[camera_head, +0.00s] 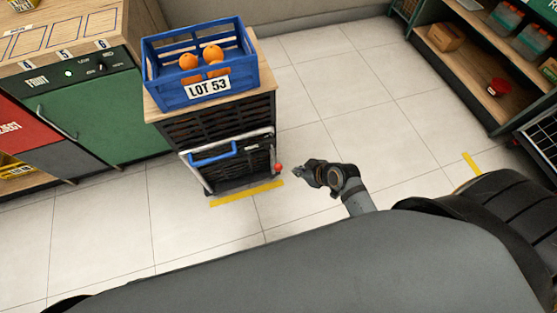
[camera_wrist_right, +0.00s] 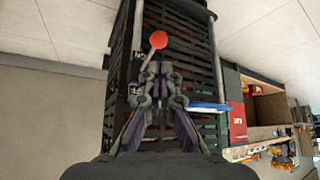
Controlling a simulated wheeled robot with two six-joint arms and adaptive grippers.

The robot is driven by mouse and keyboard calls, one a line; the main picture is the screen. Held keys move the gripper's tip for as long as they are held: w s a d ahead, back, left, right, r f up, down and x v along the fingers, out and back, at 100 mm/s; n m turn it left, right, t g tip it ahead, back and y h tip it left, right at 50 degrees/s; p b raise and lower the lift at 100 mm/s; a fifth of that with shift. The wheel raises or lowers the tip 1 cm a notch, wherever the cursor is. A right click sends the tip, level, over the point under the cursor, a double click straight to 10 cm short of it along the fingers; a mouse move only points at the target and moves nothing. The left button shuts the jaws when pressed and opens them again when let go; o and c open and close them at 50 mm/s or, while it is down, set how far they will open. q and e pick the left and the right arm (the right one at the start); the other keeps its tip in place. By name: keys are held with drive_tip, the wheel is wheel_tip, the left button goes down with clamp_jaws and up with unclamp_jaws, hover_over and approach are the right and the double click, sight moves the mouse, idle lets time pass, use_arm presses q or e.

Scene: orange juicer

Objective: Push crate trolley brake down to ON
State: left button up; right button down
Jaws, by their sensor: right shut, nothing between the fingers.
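The crate trolley (camera_head: 222,132) stands left of centre in the head view, a dark slatted cart with a light wooden top. A blue handle (camera_head: 213,155) is on its front frame. The brake lever ends in a red knob (camera_head: 279,167) at the trolley's lower right corner. My right gripper (camera_head: 301,172) is shut and empty, just right of the red knob. In the right wrist view the red knob (camera_wrist_right: 158,40) shows just beyond the shut fingertips (camera_wrist_right: 160,66); I cannot tell whether they touch. My left gripper is not in view.
A blue crate (camera_head: 165,82) labelled LOT 53 with several oranges sits on the trolley. A green cabinet (camera_head: 105,118) stands to its left. Shelves (camera_head: 470,65) stand at the right. The tiled floor (camera_head: 350,110) between is clear; a yellow strip (camera_head: 246,193) lies before the trolley.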

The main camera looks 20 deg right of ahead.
drive_tip(key=v, duration=0.5)
idle(0.4)
drive_tip(key=s+d+f+m+g+h+p, duration=0.1)
drive_tip(key=s+d+f+m+h+p, duration=0.2)
drive_tip(key=f, duration=0.4)
drive_tip(key=s+d+f+m+g+p, duration=0.1)
drive_tip(key=s+d+f+p, duration=0.35)
drive_tip(key=f, duration=0.35)
drive_tip(key=s+f+g+p, duration=0.1)
drive_tip(key=s+f, duration=0.1)
drive_tip(key=s, duration=0.4)
drive_tip(key=s+d+f+m+g+h+p, duration=0.1)
drive_tip(key=s+f, duration=0.2)
drive_tip(key=s, duration=0.3)
drive_tip(key=s+f+g+p, duration=0.1)
drive_tip(key=s+f+p, duration=0.1)
drive_tip(key=s, duration=0.3)
drive_tip(key=shift+s+d+f+m, duration=0.3)
drive_tip(key=shift+s+d+f, duration=0.1)
drive_tip(key=shift+f, duration=0.25)
